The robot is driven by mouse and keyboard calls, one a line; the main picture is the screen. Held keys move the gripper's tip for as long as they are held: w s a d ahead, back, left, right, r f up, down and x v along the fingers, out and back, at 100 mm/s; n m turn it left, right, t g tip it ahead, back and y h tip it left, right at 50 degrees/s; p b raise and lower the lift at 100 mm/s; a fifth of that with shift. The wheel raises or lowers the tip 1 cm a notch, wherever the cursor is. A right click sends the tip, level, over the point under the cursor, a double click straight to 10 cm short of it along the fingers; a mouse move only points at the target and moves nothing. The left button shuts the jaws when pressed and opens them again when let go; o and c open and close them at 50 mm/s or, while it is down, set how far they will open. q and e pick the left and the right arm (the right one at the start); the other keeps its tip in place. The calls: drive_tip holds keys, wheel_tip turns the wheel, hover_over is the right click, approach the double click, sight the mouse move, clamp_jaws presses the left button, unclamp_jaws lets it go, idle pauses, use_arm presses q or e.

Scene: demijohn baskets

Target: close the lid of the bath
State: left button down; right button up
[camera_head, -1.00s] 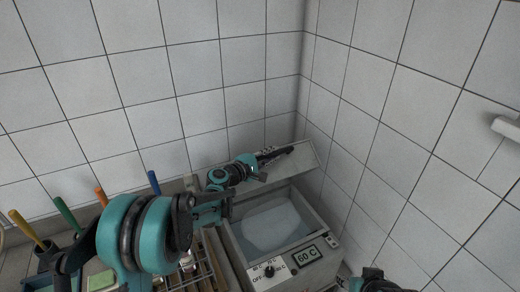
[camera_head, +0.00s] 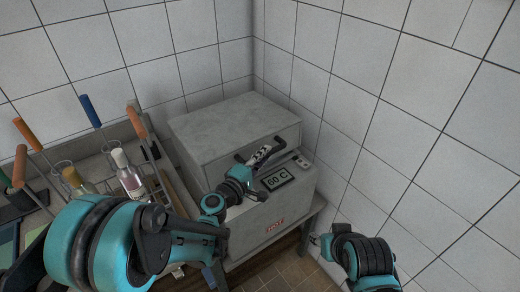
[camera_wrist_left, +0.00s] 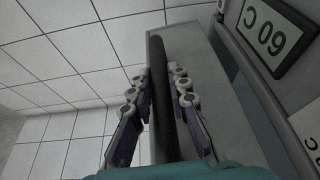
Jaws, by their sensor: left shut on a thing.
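The bath (camera_head: 285,205) is a grey box in the corner with a "60 C" display and a red label on its front. Its grey lid (camera_head: 235,125) lies over the opening and hides the water. I cannot tell whether a thin gap is left under its front edge. My left gripper (camera_head: 262,155) is at the lid's front, shut on the dark handle (camera_head: 280,143). The handle bar (camera_wrist_left: 163,95) runs between the two fingers of the left gripper (camera_wrist_left: 162,90) in the left wrist view. My right gripper (camera_head: 316,241) is low at the right, apart from the bath; its fingers are too small to read.
Tiled walls close in behind and to the right. Bare brown floor (camera_head: 285,272) shows in front of the bath.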

use_arm(q)
drive_tip(key=f, duration=0.1)
drive_tip(key=f+b, duration=0.2)
drive_tip(key=shift+s+d+f, duration=0.2)
drive_tip(key=shift+s+f, duration=0.1)
drive_tip(key=shift+r, duration=0.15)
use_arm(e)
wheel_tip(320, 180, down, 3)
drive_tip(key=shift+s+d+r, duration=0.15)
use_arm(q)
drive_tip(key=c, duration=1.4)
unclamp_jaws()
drive_tip(key=shift+c, duration=0.2)
drive_tip(key=v, duration=1.2)
